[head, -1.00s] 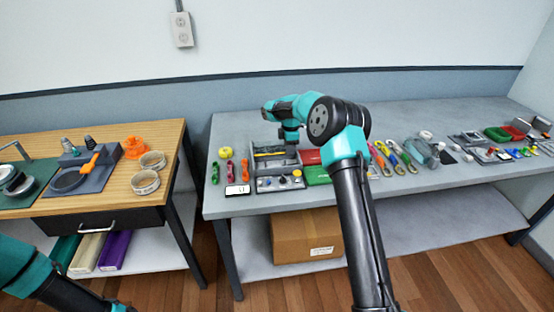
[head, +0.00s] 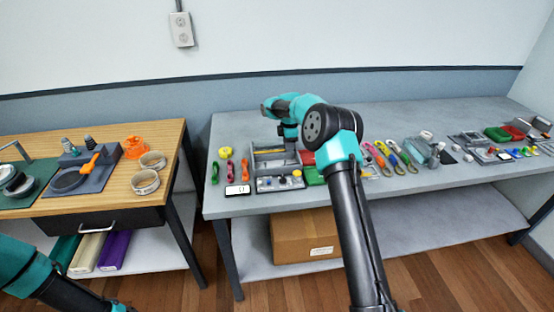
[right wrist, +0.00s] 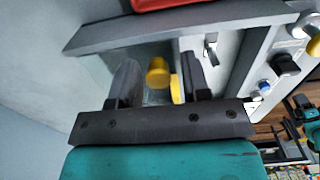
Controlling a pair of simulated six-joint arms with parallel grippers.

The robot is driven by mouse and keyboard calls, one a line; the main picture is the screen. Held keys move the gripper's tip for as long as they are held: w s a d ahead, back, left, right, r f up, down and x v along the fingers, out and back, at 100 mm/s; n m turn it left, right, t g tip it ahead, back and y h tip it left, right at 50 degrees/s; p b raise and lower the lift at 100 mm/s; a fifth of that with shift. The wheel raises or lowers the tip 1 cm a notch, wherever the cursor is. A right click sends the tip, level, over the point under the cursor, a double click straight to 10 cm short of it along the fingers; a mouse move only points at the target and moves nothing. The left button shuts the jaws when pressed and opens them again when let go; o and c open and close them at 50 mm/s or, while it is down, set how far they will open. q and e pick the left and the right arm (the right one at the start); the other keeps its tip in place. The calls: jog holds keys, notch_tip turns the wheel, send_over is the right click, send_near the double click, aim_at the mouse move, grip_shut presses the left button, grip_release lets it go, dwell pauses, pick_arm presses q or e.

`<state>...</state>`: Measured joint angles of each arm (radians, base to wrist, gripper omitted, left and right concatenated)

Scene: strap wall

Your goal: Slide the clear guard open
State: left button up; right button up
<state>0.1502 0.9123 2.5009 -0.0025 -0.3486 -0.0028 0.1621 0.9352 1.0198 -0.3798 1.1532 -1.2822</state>
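A grey unit with a raised rim (head: 268,170) stands near the left end of the long grey table. Its front panel (head: 279,184) carries several small knobs. My right gripper (head: 291,146) reaches down into the unit from above. In the right wrist view its two dark fingers (right wrist: 160,82) stand apart, with yellow parts (right wrist: 157,72) seen between them. I cannot tell whether the fingers touch anything. I cannot make out the clear guard for certain. My left arm shows at the lower left of the head view, but its fingers are out of frame.
Red and green blocks (head: 315,175) lie just right of the unit. Hand tools (head: 245,168) and a white display (head: 237,190) lie to its left. Several coloured tools (head: 393,157) lie farther right. A wooden bench (head: 110,190) stands left, across a gap.

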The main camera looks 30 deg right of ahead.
jog(key=shift+r, duration=2.95)
jog(key=shift+r, duration=0.25)
jog(key=shift+c, duration=1.4)
jog(key=shift+r, duration=0.35)
jog(key=shift+c, duration=0.7)
jog(key=shift+r, duration=2.4)
jog(key=shift+c, duration=1.1)
